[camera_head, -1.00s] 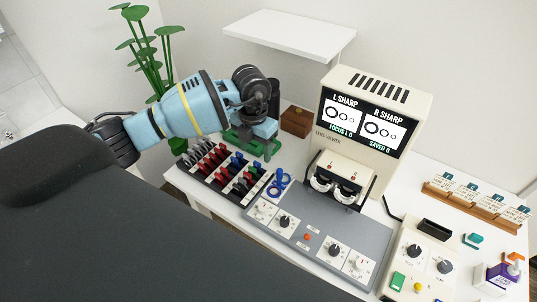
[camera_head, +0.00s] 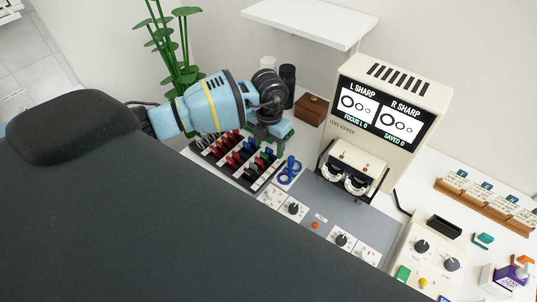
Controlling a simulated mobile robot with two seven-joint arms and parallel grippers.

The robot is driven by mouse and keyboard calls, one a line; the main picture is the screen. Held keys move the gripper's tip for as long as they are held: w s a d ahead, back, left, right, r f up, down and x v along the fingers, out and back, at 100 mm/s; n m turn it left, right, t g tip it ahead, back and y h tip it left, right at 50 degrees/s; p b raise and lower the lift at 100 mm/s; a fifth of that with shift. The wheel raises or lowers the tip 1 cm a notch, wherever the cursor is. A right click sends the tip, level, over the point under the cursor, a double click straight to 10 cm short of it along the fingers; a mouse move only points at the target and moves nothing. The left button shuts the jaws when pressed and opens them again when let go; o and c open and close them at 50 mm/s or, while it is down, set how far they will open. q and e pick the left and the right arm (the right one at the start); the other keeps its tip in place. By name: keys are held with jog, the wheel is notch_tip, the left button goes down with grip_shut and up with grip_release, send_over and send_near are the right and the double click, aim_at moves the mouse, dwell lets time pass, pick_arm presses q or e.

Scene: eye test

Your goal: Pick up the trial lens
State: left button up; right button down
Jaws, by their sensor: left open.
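A dark lens rack (camera_head: 237,160) on the white table holds rows of trial lenses (camera_head: 236,158) with red, blue, green and black mounts or tabs. I cannot tell which one the task means. My left gripper (camera_head: 262,138) points down over the rack's back right end, close above the lenses. It is open, and its fingers are small and dark here. I see no lens held in it. The gripper and wrist hide part of the rack's far end. My right gripper is not in view.
A blue stand (camera_head: 289,170) is right of the rack, and a grey control panel (camera_head: 318,205) lies in front. The lens viewer (camera_head: 392,90) stands to the right. A brown box (camera_head: 312,108) and dark cylinder (camera_head: 288,82) are behind. A white shelf (camera_head: 309,20) hangs above.

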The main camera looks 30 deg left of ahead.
aim_at(269, 149)
pick_arm(q)
jog(key=shift+f, duration=1.15)
jog(key=c, duration=1.1)
jog(key=shift+o, duration=0.2)
notch_tip(269, 149, up, 10)
jog(key=shift+r, duration=0.1)
